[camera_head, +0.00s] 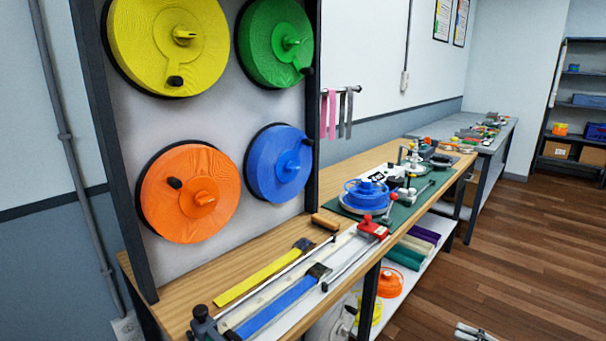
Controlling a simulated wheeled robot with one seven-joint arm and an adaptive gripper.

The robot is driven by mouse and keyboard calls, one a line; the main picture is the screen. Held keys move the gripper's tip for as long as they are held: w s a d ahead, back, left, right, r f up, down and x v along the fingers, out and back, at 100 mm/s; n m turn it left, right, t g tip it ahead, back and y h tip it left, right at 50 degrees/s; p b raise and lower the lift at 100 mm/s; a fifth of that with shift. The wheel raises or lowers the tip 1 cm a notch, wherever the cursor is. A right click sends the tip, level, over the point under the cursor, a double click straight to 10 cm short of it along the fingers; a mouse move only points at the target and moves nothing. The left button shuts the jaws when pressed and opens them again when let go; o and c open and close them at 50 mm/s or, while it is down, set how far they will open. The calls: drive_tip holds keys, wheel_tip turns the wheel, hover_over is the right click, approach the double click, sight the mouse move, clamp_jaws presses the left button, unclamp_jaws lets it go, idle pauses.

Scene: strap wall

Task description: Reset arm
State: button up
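Only a small grey and black part shows at the bottom edge, right of centre, and it looks like the tip of my gripper (475,332). It is over the wooden floor, to the right of the workbench and apart from it. The rest of my arm is out of the picture. I cannot tell whether the fingers are open or shut, and no held object shows.
Yellow (150,55), green (268,48), orange (180,212) and blue (270,170) strap reels hang on a wall panel. The wooden workbench (190,290) carries straps, a red-handled tool (372,228) and a small blue reel (367,196). The wooden floor (525,250) at right is clear.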

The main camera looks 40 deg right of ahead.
drive_tip(key=w+a+r+n+g+y+b, duration=0.2)
drive_tip(key=w+a+r+g, duration=0.15)
drive_tip(key=w, duration=0.35)
drive_tip(key=w+a+r+n+g+y+b, duration=0.2)
drive_tip(key=w+a+r+n+g+y, duration=0.15)
drive_tip(key=w+a, duration=0.2)
drive_tip(key=w+a+r+n+g+y+b, duration=0.2)
drive_tip(key=w+a+r+g+b, duration=0.15)
drive_tip(key=w, duration=0.45)
drive_tip(key=w+a+r+n+g+h+b, duration=0.1)
drive_tip(key=w+a+r+n+g+b, duration=0.15)
drive_tip(key=a, duration=0.55)
drive_tip(key=w+a+r+n+g+h+b, duration=0.15)
drive_tip(key=a+g, duration=0.25)
drive_tip(key=a, duration=0.4)
drive_tip(key=s+a+n+g+h+b, duration=0.1)
drive_tip(key=s+a+g+h+b, duration=0.2)
drive_tip(key=a, duration=0.6)
drive_tip(key=s+a+f+n+t+h+b, duration=0.3)
drive_tip(key=s+a+f+n+h+b, duration=0.25)
drive_tip(key=s, duration=0.45)
wheel_tip(320, 180, up, 27)
drive_tip(key=m+t+p, duration=0.2)
drive_tip(key=t+p, duration=0.1)
drive_tip(key=p, duration=2.1)
drive_tip(key=shift+w+t+p, duration=0.15)
drive_tip(key=shift+t+p, duration=0.25)
